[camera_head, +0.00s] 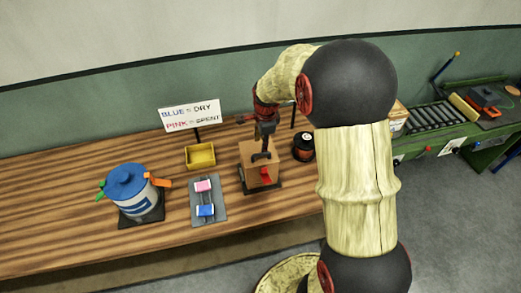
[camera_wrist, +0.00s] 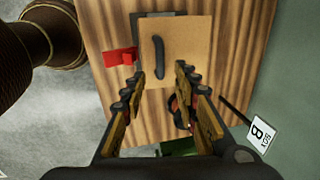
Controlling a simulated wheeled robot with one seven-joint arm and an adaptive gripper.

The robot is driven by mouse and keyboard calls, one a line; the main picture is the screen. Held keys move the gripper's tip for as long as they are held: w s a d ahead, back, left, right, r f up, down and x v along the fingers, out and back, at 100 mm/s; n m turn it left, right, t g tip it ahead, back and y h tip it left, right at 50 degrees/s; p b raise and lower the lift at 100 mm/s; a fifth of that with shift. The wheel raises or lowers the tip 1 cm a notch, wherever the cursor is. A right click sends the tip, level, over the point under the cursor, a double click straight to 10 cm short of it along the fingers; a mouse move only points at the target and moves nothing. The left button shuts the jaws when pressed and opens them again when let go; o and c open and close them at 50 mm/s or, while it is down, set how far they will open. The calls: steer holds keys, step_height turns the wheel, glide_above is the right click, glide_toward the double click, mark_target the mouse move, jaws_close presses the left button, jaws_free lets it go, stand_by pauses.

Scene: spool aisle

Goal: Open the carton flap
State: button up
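The tan carton (camera_head: 258,176) stands on the wooden bench. Its flat top flap (camera_wrist: 188,48) carries a dark, slightly curved handle (camera_wrist: 159,57) and looks closed. A red piece (camera_wrist: 120,57) sticks out at the carton's side; it also shows on the front in the head view (camera_head: 266,174). My gripper (camera_wrist: 158,82) is open, with its two fingers apart and nothing between them. It points down above the carton, its fingertips close to the handle's near end. In the head view my gripper (camera_head: 263,143) partly hides the carton's top.
A black spool (camera_head: 303,146) stands right of the carton. To the left are a yellow bin (camera_head: 200,156), a grey tray (camera_head: 207,218) with pink and blue packets, and a blue-lidded drum (camera_head: 130,193). A sign (camera_head: 190,115) stands behind. Bare bench lies at far left.

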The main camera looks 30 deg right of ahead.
mark_target(261, 154)
steer(key=shift+w+d+f, duration=0.1)
steer(key=shift+w+f, duration=0.15)
steer(key=shift+f, duration=1.05)
steer(key=shift+w+d+f, duration=0.1)
steer(key=shift+w+f, duration=0.15)
steer(key=shift+f, duration=1)
steer(key=shift+w+d+f, duration=0.1)
steer(key=shift+w+f, duration=0.15)
steer(key=shift+f, duration=1.05)
steer(key=c, duration=0.4)
steer(key=c, duration=0.3)
jaws_close()
